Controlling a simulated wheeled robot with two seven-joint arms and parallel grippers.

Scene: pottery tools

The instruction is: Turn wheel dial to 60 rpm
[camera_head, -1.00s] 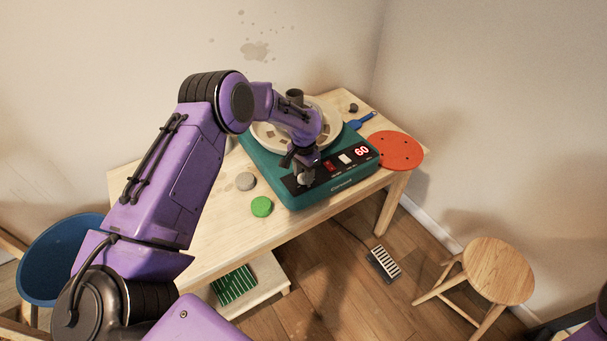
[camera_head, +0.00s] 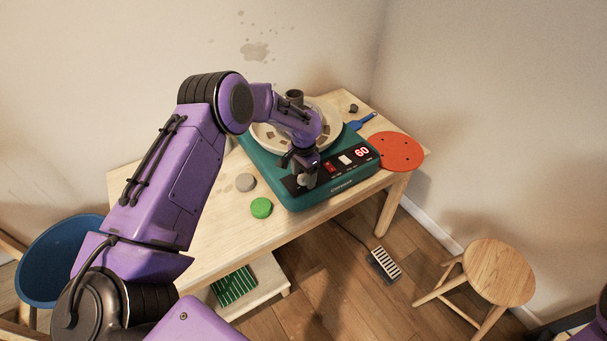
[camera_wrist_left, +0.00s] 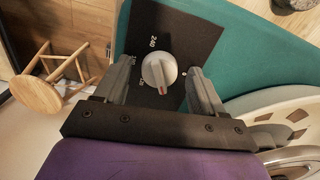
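The teal pottery wheel (camera_head: 342,187) stands on the wooden table, and its red display (camera_head: 361,152) reads 60. The grey dial (camera_wrist_left: 159,70) with a red pointer mark sits on a black panel in the left wrist view, near a printed 240. My left gripper (camera_head: 304,178) is at the dial in the head view. In the left wrist view its two fingers (camera_wrist_left: 158,82) stand apart on either side of the dial, with gaps, so it is open. My right gripper is not in view.
A green round sponge (camera_head: 261,207) and a grey lump (camera_head: 245,182) lie left of the wheel. A red-orange disc (camera_head: 397,151) and a blue-handled tool (camera_head: 361,121) lie to its right. A stool (camera_head: 487,271) and foot pedal (camera_head: 384,264) stand on the floor.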

